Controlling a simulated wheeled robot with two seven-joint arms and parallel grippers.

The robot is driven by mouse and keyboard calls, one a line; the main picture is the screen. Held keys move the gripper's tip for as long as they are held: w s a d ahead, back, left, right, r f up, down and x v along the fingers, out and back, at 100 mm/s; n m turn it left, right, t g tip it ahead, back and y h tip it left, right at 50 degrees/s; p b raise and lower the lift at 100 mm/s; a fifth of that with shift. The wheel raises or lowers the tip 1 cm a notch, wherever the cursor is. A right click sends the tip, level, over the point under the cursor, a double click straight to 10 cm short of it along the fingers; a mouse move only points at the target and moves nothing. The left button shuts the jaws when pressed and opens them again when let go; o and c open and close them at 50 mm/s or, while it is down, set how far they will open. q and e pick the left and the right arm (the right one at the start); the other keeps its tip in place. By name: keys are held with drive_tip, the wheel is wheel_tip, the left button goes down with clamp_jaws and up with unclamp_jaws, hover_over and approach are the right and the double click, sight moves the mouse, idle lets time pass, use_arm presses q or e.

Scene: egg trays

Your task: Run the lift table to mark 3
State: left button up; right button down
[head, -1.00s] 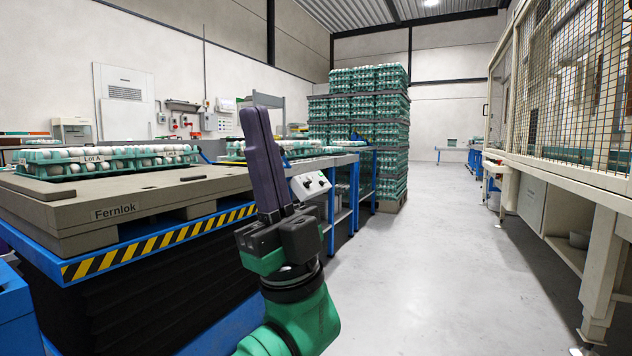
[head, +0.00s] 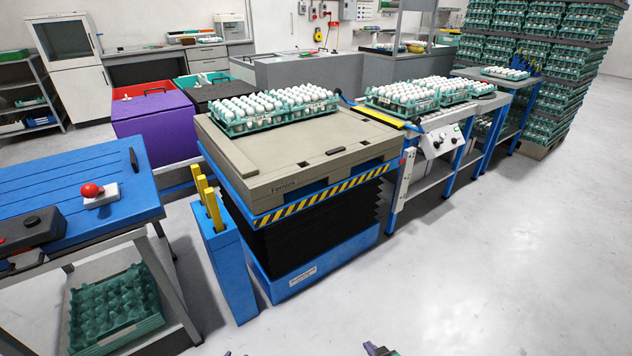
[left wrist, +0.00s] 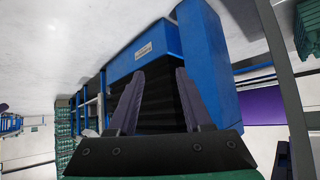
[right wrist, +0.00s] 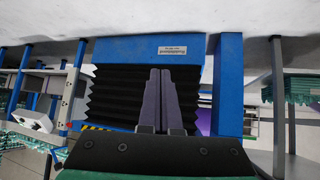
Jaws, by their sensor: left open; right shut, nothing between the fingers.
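The lift table (head: 318,228) stands mid-view, with a blue base, black bellows and a yellow-black striped edge. A grey pallet (head: 290,165) lies on its top. An upright white strip (head: 404,182) with a red piece near its upper part stands beside its right corner; marks on it are too small to read. A white control box (head: 437,141) with knobs is on the bench to the right. My right gripper (head: 378,349) barely shows at the bottom edge; in the right wrist view (right wrist: 160,72) it is shut and empty. My left gripper (left wrist: 160,75) is open and empty.
A blue post box (head: 228,265) with yellow bars stands left of the lift table. A red button (head: 92,190) sits on a blue bench (head: 60,175). Trays of eggs (head: 275,108) lie on the pallet. Floor at front right is clear.

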use_arm(q)
drive_tip(key=s+a+g+p, duration=0.2)
drive_tip(key=s+p, duration=0.1)
drive_tip(key=s, duration=0.8)
drive_tip(key=s+a+f+g+y+p, duration=0.1)
drive_tip(key=s+a+g+p, duration=0.1)
drive_tip(key=s, duration=0.9)
drive_tip(key=s+a+f+g+p, duration=0.1)
drive_tip(key=s+g+p, duration=0.3)
drive_tip(key=s, duration=0.8)
drive_tip(key=shift+a+f+y+p, duration=0.15)
drive_tip(key=shift+a+y+p, duration=0.25)
drive_tip(key=shift+a+p, duration=0.5)
use_arm(e)
drive_tip(key=s+d+g, duration=0.2)
drive_tip(key=s, duration=0.9)
drive_tip(key=s+d+f+g+h, duration=0.1)
drive_tip(key=s+d+g, duration=0.1)
drive_tip(key=s, duration=0.9)
drive_tip(key=s+d+f+g, duration=0.1)
drive_tip(key=s+g, duration=0.3)
drive_tip(key=s, duration=0.8)
drive_tip(key=shift+d+f+h, duration=0.15)
drive_tip(key=shift+d+h, duration=0.25)
drive_tip(key=shift+d, duration=0.4)
use_arm(q)
drive_tip(key=shift+d, duration=0.2)
